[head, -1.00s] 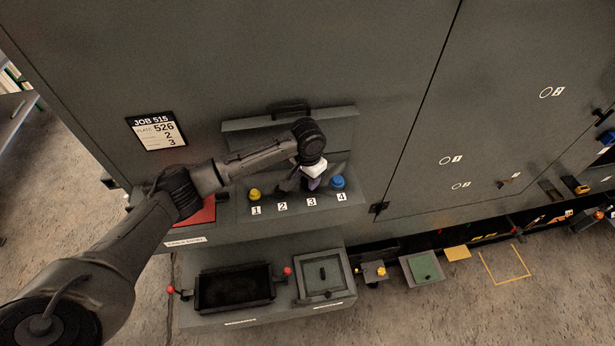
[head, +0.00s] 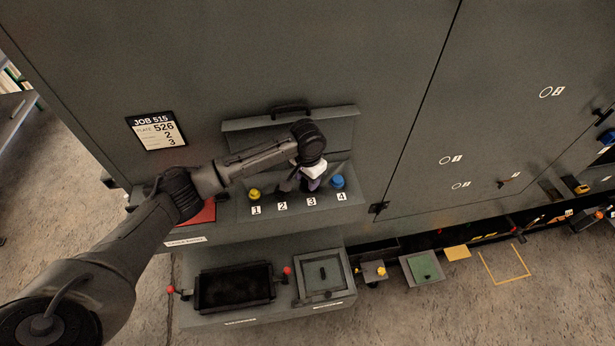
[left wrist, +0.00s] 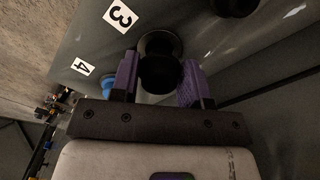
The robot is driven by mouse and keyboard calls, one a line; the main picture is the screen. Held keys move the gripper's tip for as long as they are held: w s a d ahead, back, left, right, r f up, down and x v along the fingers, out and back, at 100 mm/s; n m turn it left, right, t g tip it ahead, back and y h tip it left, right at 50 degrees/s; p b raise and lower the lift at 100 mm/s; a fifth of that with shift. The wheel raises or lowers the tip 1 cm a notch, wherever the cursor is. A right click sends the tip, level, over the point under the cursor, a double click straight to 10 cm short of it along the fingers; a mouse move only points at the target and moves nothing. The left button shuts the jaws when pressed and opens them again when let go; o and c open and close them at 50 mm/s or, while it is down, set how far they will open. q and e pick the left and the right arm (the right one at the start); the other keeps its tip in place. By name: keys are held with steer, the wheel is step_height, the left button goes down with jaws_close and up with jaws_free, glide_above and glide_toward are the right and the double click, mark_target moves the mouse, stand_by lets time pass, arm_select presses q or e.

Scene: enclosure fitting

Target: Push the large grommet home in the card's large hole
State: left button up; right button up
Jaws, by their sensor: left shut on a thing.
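My left gripper (head: 313,184) is at position 3 of the numbered ledge, low over it. In the left wrist view its purple fingers (left wrist: 160,78) are shut on a black round grommet (left wrist: 160,62), one finger on each side. In the head view the fingers and wrist mostly hide this grommet. The job card (head: 157,131) reads JOB 515, plate 526, with 2 and 3 below. My right gripper is not in view.
The ledge also holds a yellow part (head: 254,194) at 1, a dark part (head: 284,186) at 2 and a blue part (head: 338,181) at 4. Below stand a black tray (head: 235,288) with red knobs and a square fixture (head: 322,276). The panel's front is clear.

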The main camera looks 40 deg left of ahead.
arm_select(q)
steer(key=shift+f, duration=1.25)
steer(key=o, duration=1)
steer(key=shift+d+r+b, duration=0.2)
steer(key=shift+r+b, duration=0.15)
steer(key=shift+r, duration=0.25)
steer(key=r, duration=0.1)
steer(key=r+b, duration=0.1)
steer(key=r, duration=0.2)
steer(key=shift+a+r, duration=0.3)
steer(key=shift+r, duration=0.1)
steer(key=shift+a+r, duration=0.1)
steer(key=shift+r, duration=0.65)
